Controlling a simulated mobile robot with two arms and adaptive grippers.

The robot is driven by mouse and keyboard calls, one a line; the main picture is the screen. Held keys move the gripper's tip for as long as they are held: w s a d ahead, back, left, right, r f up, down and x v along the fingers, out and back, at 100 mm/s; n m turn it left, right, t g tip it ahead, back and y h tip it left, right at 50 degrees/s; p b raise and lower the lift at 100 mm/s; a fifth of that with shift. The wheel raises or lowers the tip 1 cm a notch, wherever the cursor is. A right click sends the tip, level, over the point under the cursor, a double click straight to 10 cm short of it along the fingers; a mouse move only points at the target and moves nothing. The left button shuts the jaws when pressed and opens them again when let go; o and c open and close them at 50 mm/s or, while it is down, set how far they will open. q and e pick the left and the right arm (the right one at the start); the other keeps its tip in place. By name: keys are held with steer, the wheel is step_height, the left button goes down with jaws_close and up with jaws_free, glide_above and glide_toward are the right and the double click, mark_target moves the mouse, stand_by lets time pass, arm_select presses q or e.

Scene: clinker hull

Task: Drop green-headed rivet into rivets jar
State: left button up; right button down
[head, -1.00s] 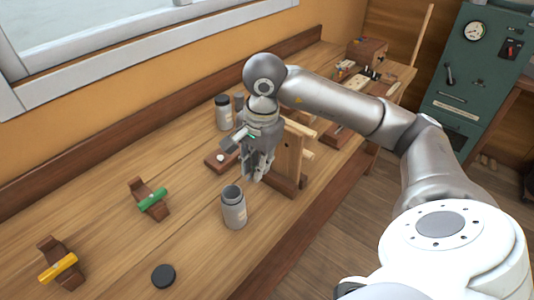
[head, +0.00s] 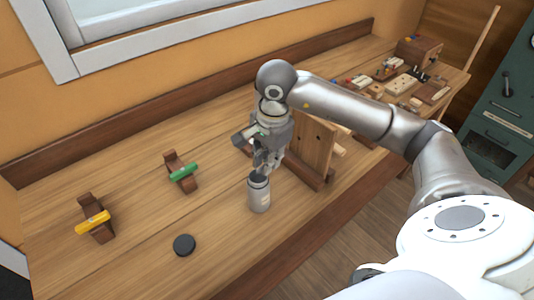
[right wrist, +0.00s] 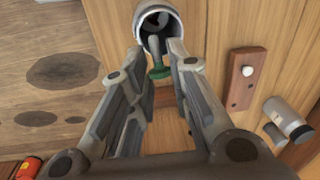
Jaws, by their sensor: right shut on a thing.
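The open grey rivets jar (head: 259,196) stands upright on the bench, its lid off. Its round mouth (right wrist: 158,18) shows at the top of the right wrist view. My right gripper (head: 264,168) points down just over the jar's mouth. In the right wrist view, its fingers (right wrist: 160,62) are shut on the green-headed rivet (right wrist: 159,71), with the grey shank beside the jar's rim in the picture. I cannot tell whether the rivet is inside the mouth or above it. The rivet is too small to make out in the head view. My left gripper is not in view.
A black lid (head: 184,245) lies left of the jar. Green (head: 184,172) and yellow (head: 93,222) handles rest on wooden cradles farther left. An upright wooden board (head: 312,152) stands close right of the gripper. Another grey jar (right wrist: 287,119) shows at right in the wrist view.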

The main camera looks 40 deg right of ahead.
steer(key=shift+f, duration=0.35)
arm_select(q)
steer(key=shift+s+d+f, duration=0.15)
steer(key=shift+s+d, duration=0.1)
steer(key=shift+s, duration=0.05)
arm_select(e)
steer(key=c, duration=1.3)
jaws_free()
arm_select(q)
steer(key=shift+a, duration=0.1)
arm_select(e)
steer(key=shift+r, duration=0.35)
steer(key=r, duration=0.3)
steer(key=s+r, duration=0.1)
steer(key=r, duration=0.7)
steer(key=shift+s+d+r, duration=0.15)
